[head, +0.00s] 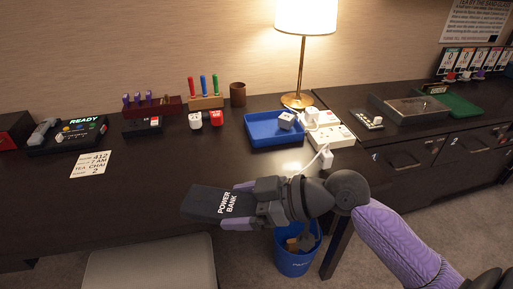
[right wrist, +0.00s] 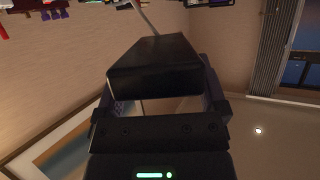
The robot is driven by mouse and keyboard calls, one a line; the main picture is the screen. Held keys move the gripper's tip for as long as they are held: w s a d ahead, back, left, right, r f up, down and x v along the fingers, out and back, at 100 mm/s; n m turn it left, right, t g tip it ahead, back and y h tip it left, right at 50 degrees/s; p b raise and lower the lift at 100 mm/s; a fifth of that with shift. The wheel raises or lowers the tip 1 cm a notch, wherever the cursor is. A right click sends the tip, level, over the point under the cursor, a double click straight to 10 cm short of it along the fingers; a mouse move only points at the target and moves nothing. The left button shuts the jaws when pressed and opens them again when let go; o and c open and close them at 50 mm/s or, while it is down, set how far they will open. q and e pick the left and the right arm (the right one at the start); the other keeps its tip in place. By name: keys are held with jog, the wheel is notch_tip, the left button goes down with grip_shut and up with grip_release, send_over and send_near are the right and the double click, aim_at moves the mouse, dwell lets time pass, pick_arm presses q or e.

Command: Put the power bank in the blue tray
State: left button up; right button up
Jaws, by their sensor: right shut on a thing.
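The power bank (head: 218,202) is a dark flat block with white lettering. In the right wrist view the power bank (right wrist: 155,65) sticks out between the fingers as a plain black block. The blue tray (head: 262,127) lies on the desk, behind and to the right of the power bank and apart from it. A small white cube-shaped adapter (head: 286,121) is in its right part. My left gripper is not in view.
A power strip (head: 330,137) with white plugs and a lamp (head: 302,98) stand by the tray. Red and white blocks (head: 206,119) lie to its left. A blue bin (head: 296,262) is below the gripper. The front middle of the desk is clear.

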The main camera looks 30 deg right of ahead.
jog(key=w+d+f+m+t+h+b, duration=0.1)
jog(key=w+d+m+h, duration=0.3)
jog(key=d, duration=0.4)
jog(key=w+d+f+m+t+h+b, duration=0.1)
jog(key=w+d+f+m+h, duration=0.3)
jog(key=d, duration=0.4)
jog(key=w+d+f+m+t+h+b, duration=0.2)
jog(key=w+d+m+h, duration=0.3)
jog(key=d, duration=0.3)
jog(key=shift+w+f+h, duration=0.45)
jog(key=shift+f+h, duration=0.1)
jog(key=shift+h, duration=0.05)
